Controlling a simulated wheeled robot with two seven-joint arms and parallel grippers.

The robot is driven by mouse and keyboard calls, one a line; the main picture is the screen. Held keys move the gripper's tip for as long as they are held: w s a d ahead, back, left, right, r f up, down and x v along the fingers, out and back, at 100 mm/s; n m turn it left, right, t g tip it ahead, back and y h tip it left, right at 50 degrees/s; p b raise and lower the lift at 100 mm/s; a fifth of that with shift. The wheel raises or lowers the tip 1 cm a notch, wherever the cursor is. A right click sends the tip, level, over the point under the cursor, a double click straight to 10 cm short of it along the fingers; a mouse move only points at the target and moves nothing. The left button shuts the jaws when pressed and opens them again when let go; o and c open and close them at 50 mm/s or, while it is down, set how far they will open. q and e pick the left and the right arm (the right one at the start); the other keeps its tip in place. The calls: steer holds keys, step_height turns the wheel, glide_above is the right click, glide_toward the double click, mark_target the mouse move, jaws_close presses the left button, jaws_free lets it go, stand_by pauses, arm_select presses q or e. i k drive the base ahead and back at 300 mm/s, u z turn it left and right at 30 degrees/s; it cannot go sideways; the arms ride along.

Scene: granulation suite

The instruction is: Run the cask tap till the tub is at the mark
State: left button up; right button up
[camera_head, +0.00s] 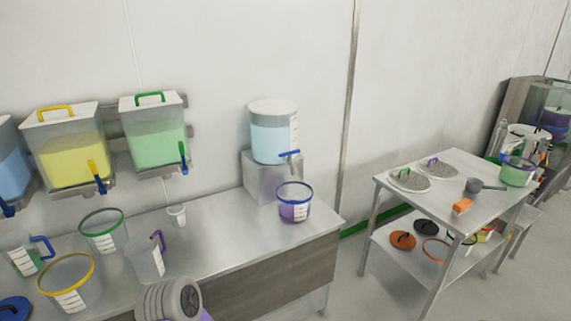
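The cask (272,140) is a clear round vessel with pale blue liquid, a white lid and a white scale strip. It stands on a grey metal block (262,182) at the back of the bench. Its tap (289,154) has a blue handle and sticks out at the front right. The tub (293,208), clear with a blue rim, a purple lower part and a white scale label, stands upright on the bench below the tap. No stream from the tap can be made out, and the tub's liquid level is too small to read. Neither gripper shows; a grey rounded arm link of mine is at the bottom.
Yellow (72,158) and green (155,143) dispensers hang on the wall at left. A green-rimmed tub (103,233), a yellow-rimmed tub (68,284), jugs and a small cup (177,215) crowd the left bench. The bench (225,238) between cup and blue-rimmed tub is clear. A steel cart (450,206) stands right.

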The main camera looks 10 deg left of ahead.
mark_target(290, 153)
steer(key=z, duration=0.7)
steer(key=i, duration=1.7)
steer(key=u, duration=0.6)
